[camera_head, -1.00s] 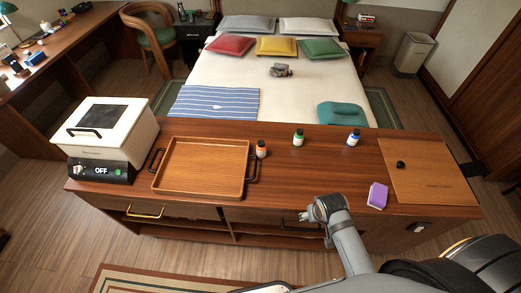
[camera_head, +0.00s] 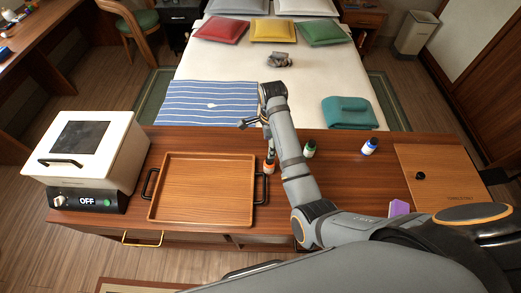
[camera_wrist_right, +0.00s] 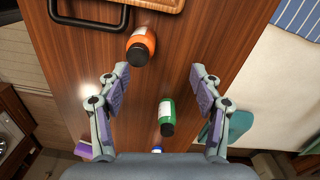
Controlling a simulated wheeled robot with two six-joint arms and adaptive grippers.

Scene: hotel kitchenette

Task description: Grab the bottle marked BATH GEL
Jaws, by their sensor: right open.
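Three small bottles with dark caps stand on the wooden counter: an orange one (camera_head: 269,166), a green one (camera_head: 309,149) and a blue-and-white one (camera_head: 370,146). Their labels are too small to read, so I cannot tell which is marked BATH GEL. My right gripper (camera_head: 257,132) is open and empty above the counter, by the orange bottle. In the right wrist view, the orange bottle (camera_wrist_right: 141,46) is just beyond the open fingertips (camera_wrist_right: 160,76). The green bottle (camera_wrist_right: 167,117) shows between the fingers, and a bit of the blue one (camera_wrist_right: 157,149) below it. My left gripper is out of view.
A wooden tray (camera_head: 160,205) with black handles lies left of the orange bottle. A white cooker box (camera_head: 90,145) reading OFF stands at the far left. A purple item (camera_head: 399,208) and a wooden board (camera_head: 445,190) are on the right. The bed is behind.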

